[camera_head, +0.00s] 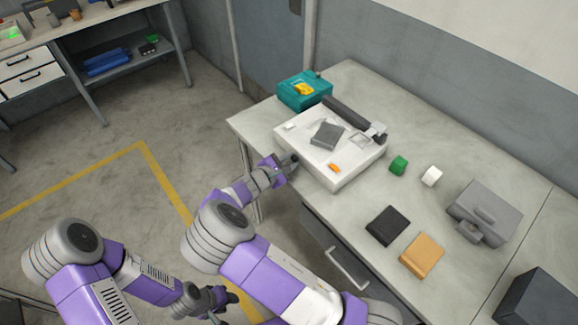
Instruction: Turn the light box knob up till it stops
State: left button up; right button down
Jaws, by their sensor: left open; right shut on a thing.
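The light box (346,178) is a low white box on the grey table, with a grey block (326,135) and a small orange piece (334,168) on its top. My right gripper (289,161) is at the box's near left side, shut on the knob. The knob is hidden by the fingers, so its turn angle cannot be seen. My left gripper (226,298) is open and empty, low in front of the table and away from the box.
A teal bin (304,91) stands behind the light box, and a dark bar (348,115) lies along its back edge. Green (399,165) and white (432,176) pieces, black (388,226) and orange (422,256) blocks and a grey case (485,211) are to the right. A drawer (335,251) is below the tabletop.

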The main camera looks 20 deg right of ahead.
jog(key=shift+f+m+b, duration=0.1)
jog(key=shift+m+b, duration=0.3)
jog(key=shift+b, duration=0.2)
jog(key=c, duration=0.8)
grip_release()
jog(key=shift+c, duration=0.2)
